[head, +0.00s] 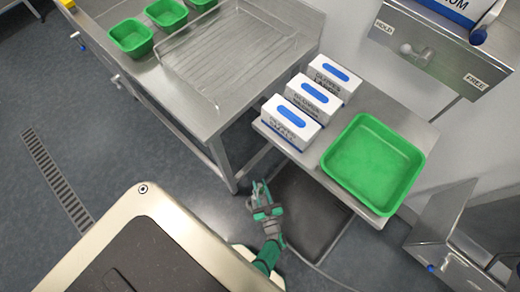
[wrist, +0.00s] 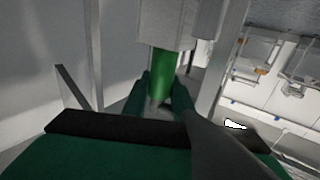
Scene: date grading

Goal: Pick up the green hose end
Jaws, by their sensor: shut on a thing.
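The green hose end (wrist: 162,75) is a short green cylinder in the middle of the wrist view, below a pale grey block. My gripper (wrist: 162,103) is shut on it, with one green finger on each side. In the head view my gripper (head: 262,193) is low, in front of the lower shelf beneath the side table. I cannot make out the hose end in the head view. The rest of the hose is hidden or cannot be told apart.
A steel side table (head: 278,139) bears several white boxes with blue slots (head: 292,121) and a large green tray (head: 419,172). A steel bench (head: 215,120) with small green bins (head: 131,37) stands to the left. Open floor (head: 120,165) lies left of my base.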

